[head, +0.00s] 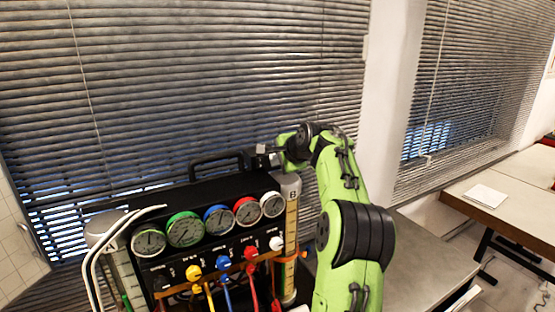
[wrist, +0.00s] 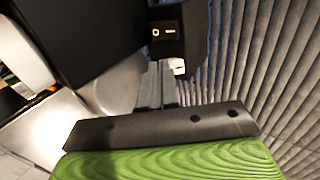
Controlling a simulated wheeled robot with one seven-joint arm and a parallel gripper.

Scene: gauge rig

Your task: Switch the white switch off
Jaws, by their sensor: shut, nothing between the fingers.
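In the wrist view, a small white piece (wrist: 178,66), which looks like the white switch, shows at the lower edge of a small dark box (wrist: 166,36). My gripper (wrist: 160,70) is shut and empty, its grey fingertips just beside the white piece. I cannot tell whether they touch it or which way the switch is set. In the head view, my gripper (head: 258,157) is above the right end of the black gauge rig (head: 235,187). The switch cannot be made out there.
The rig's front has several coloured gauges (head: 185,229), with coloured knobs and hoses below. A black carry handle (head: 215,162) stands on its top, left of my gripper. Window blinds (head: 200,80) are close behind. A grey table surface (head: 425,258) is clear to the right.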

